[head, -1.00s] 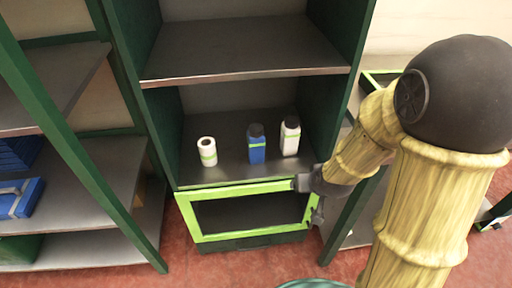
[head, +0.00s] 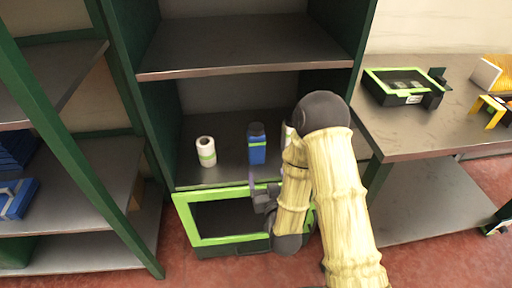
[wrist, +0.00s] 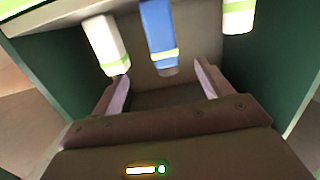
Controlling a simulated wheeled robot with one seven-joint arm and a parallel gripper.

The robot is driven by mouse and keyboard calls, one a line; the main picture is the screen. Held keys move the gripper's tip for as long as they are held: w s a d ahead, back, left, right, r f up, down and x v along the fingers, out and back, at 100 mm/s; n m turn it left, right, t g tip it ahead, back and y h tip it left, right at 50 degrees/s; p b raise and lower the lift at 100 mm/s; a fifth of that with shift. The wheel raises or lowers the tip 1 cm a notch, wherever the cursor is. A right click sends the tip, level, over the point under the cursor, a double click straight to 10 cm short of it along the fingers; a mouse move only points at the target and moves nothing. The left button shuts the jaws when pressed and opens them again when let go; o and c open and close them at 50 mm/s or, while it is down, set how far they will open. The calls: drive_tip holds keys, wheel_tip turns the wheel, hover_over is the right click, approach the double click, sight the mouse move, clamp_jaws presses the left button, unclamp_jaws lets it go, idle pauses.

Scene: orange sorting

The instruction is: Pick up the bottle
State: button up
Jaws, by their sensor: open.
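A blue bottle (head: 257,148) with a dark cap and a green band stands on the middle shelf; in the wrist view the blue bottle (wrist: 158,35) lies beyond the gap between my fingers. A white bottle (head: 288,133) to its right is mostly hidden by my arm; a white item with a green band (wrist: 238,15) shows at the top right of the wrist view. My gripper (head: 262,193) is in front of the shelf's front edge, below the blue bottle. In the wrist view my gripper (wrist: 162,85) has its fingers apart with nothing between them.
A green-rimmed crate (head: 185,222) sits below the shelf. Green side panels flank the shelf (head: 190,178). A table (head: 400,135) at right holds another green-rimmed crate (head: 373,84).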

sight(257, 146)
drive_tip(key=shift+s+a+t, duration=0.2)
drive_tip(key=shift+s+t, duration=0.25)
drive_tip(key=shift+t, duration=0.05)
drive_tip(key=shift+w, duration=0.1)
drive_tip(key=p+x, duration=0.6)
drive_tip(key=x, duration=0.6)
idle(0.4)
drive_tip(key=shift+x, duration=2.65)
drive_tip(key=shift+a, duration=0.1)
drive_tip(key=shift+r, duration=0.1)
